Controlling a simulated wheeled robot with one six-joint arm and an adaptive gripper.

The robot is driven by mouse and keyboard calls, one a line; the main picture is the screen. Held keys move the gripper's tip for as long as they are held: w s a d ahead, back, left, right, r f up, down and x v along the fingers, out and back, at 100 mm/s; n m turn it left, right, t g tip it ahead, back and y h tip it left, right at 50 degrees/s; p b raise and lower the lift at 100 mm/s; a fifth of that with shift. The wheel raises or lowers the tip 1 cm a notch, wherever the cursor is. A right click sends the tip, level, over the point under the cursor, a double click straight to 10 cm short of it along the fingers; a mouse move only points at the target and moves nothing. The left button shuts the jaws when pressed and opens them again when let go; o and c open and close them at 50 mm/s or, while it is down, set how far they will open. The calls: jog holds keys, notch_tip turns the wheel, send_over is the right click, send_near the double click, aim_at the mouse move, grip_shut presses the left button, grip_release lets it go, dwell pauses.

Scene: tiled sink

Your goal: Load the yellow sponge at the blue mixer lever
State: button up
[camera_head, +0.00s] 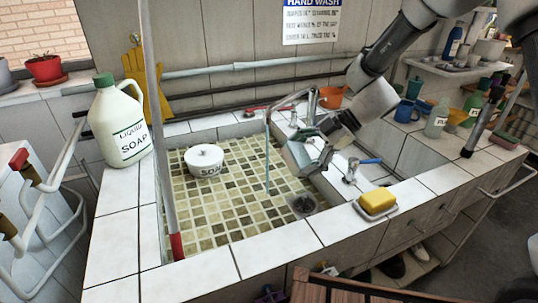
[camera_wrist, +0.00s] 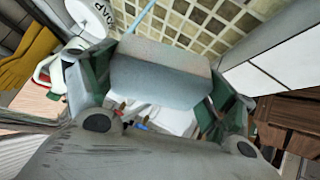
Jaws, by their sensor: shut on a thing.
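The yellow sponge (camera_head: 377,201) lies in a small dish (camera_head: 375,213) on the tiled front ledge, right of the basin. The blue mixer lever (camera_head: 370,161) is on a chrome tap behind it. My gripper (camera_head: 308,150) is over the right part of the basin, left of the lever and apart from the yellow sponge. It is shut on a pale grey block (camera_wrist: 160,75), which spans between the dark green fingers in the wrist view. The block's lower side is hidden. The yellow sponge is not visible in the wrist view.
The basin (camera_head: 225,215) has a floating white soap bowl (camera_head: 204,160) and a thin blue water stream (camera_head: 267,165). A soap jug (camera_head: 118,125) stands at left behind an upright pole (camera_head: 158,130). Cups and bottles crowd the back right. The front ledge is mostly clear.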

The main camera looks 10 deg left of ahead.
aim_at(305, 158)
dwell(0.3)
jog(key=shift+d+r, duration=1)
jog(key=shift+d, duration=0.25)
jog(key=shift+d+r, duration=1)
jog(key=shift+d, duration=0.25)
